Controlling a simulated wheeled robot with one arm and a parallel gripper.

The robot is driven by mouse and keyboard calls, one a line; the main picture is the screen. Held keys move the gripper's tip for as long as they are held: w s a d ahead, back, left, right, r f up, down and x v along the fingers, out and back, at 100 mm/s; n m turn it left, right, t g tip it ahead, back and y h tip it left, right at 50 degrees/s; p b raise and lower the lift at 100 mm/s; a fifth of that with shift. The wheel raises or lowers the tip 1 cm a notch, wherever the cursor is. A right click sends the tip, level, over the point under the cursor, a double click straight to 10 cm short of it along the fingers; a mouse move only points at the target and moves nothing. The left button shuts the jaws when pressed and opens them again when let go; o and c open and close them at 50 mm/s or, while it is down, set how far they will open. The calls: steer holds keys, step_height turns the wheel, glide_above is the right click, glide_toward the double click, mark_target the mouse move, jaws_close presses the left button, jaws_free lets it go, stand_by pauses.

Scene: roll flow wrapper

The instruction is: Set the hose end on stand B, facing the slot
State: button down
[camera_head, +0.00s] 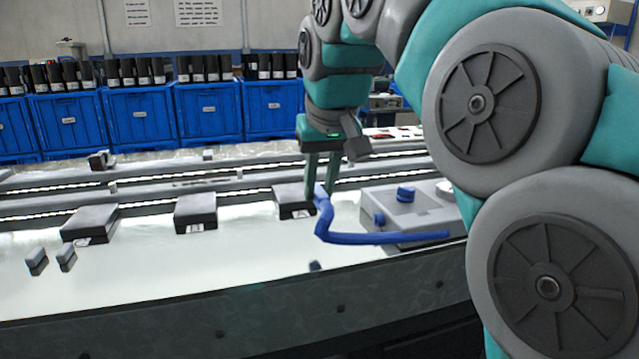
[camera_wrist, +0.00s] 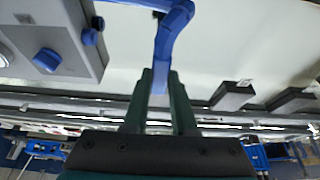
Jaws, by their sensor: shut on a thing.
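A blue hose (camera_head: 375,238) runs from a grey box (camera_head: 412,208) with blue knobs, on the right, and bends up into my gripper (camera_head: 322,188). My gripper is shut on the hose end and holds it above the white table. In the wrist view the hose (camera_wrist: 172,35) comes down between the two green fingers (camera_wrist: 160,82), and the grey box (camera_wrist: 62,35) is at the upper left. I cannot read which is stand B.
Two small grey blocks (camera_head: 37,260) stand at the front left. Metal rails (camera_head: 150,187) run behind the stands. Blue bins (camera_head: 139,117) line the back. The white surface (camera_head: 180,275) at the front is mostly clear.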

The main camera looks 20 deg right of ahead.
steer(key=shift+w+a+p, duration=1.4)
steer(key=shift+w+a, duration=3.05)
steer(key=shift+a, duration=1.3)
glide_above(196, 202)
steer(key=s, duration=0.1)
steer(key=shift+s, duration=0.2)
steer(key=shift+f, duration=0.15)
steer(key=shift+f+b, duration=1.6)
steer(key=shift+f, duration=0.4)
steer(key=shift+f, duration=0.35)
steer(key=c, duration=0.6)
jaws_free()
steer(key=shift+c, duration=0.2)
